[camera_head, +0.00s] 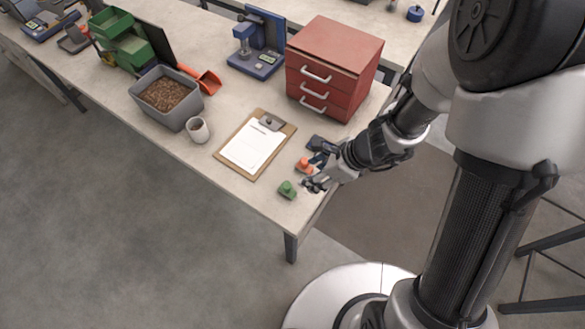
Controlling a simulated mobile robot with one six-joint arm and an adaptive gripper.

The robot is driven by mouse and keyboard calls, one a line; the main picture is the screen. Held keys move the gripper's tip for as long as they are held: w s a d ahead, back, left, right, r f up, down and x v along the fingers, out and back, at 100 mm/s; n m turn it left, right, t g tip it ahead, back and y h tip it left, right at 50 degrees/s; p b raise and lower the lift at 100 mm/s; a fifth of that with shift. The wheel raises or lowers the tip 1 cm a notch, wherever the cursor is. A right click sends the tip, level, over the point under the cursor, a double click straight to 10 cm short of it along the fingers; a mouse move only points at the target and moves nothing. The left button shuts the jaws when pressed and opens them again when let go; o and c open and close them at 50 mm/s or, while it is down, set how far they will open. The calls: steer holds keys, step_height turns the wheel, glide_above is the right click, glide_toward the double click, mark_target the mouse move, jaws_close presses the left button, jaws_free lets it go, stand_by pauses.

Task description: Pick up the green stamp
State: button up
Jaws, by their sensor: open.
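The green stamp (287,190) stands on the table near its front right corner. My gripper (309,173) is just to the right of and behind the green stamp, low over the table, with its fingers apart and the green stamp outside them. An orange-red stamp (303,164) is close by, behind the green one, beside the upper finger of my gripper. It is partly hidden by my gripper, and I cannot tell whether they touch.
A clipboard (229,160) with paper lies to the left of the stamps. A dark pad (315,141) lies behind them. A red drawer cabinet (340,60), a grey bin of pellets (179,122), a white cup (198,130) and a blue device (268,68) stand farther back. The table's front edge is close.

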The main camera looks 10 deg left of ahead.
mark_target(288, 185)
steer(key=b+x, duration=0.6)
steer(key=x, duration=1)
steer(key=shift+w+a+f, duration=0.1)
steer(key=shift+a+f, duration=0.05)
steer(key=shift+f, duration=0.25)
steer(key=shift+c, duration=0.5)
steer(key=c, duration=1.1)
steer(key=shift+o, duration=0.2)
steer(key=shift+r, duration=0.1)
step_height(288, 185, up, 20)
steer(key=p, duration=0.9)
steer(key=shift+p, duration=0.3)
